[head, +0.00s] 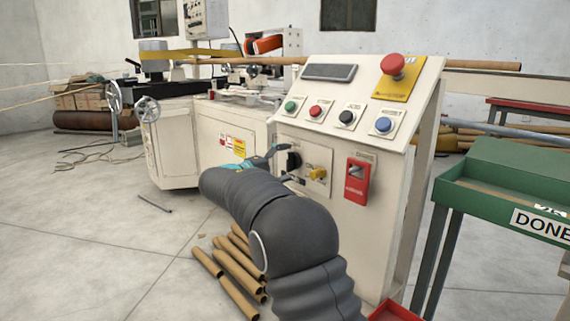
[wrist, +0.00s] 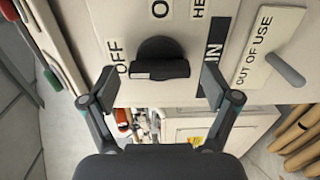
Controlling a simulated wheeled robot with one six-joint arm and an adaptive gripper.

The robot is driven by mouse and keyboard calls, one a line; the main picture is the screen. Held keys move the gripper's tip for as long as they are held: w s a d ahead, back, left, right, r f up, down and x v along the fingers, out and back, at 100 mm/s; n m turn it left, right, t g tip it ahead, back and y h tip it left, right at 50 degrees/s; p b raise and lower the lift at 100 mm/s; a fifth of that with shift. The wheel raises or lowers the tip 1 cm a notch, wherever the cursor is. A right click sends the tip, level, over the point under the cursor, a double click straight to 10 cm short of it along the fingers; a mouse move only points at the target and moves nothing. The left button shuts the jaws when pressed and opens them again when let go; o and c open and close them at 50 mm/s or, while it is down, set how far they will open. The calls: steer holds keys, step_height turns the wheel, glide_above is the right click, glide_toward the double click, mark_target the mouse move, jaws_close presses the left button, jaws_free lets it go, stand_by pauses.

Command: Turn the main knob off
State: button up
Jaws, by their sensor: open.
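The black main knob (wrist: 160,68) is on the cream panel in the wrist view, its grip bar lying level across the picture. An "OFF" label (wrist: 117,57) is to its left, and a label partly hidden above it begins with "O". A dark label ending in "IN" (wrist: 213,58) is to its right. My gripper (wrist: 159,76) is open, one finger on each side of the knob, with gaps to the bar. In the head view the black knob (head: 293,160) is on the cabinet front, with my gripper (head: 283,163) at it, partly hidden by my arm.
An "OUT OF USE" plate (wrist: 270,45) with a grey peg (wrist: 285,68) is close right of my gripper. A red switch box (head: 357,181), a yellow fitting (head: 318,173) and an emergency button (head: 393,66) are on the cabinet. A green table (head: 505,190) stands right.

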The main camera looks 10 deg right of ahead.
steer(key=v, duration=1.2)
step_height(320, 180, down, 11)
steer(key=s+n+g+y, duration=0.1)
steer(key=s+n+y, duration=0.1)
steer(key=n+y, duration=0.15)
steer(key=s+d+f+m+g+y, duration=0.1)
steer(key=s+d+f+g+y, duration=0.15)
steer(key=s+f+y, duration=0.4)
steer(key=s+d+r+m+y+p, duration=0.1)
steer(key=s+d+r+m, duration=0.1)
steer(key=s, duration=0.9)
steer(key=s+d+r+m+y+p, duration=0.1)
steer(key=s+d+m, duration=0.3)
steer(key=s, duration=0.7)
steer(key=s+d+r+m+y, duration=0.3)
steer(key=s+d, duration=0.1)
steer(key=s, duration=0.7)
steer(key=shift+s+r+p, duration=0.15)
steer(key=shift+s+p, duration=0.25)
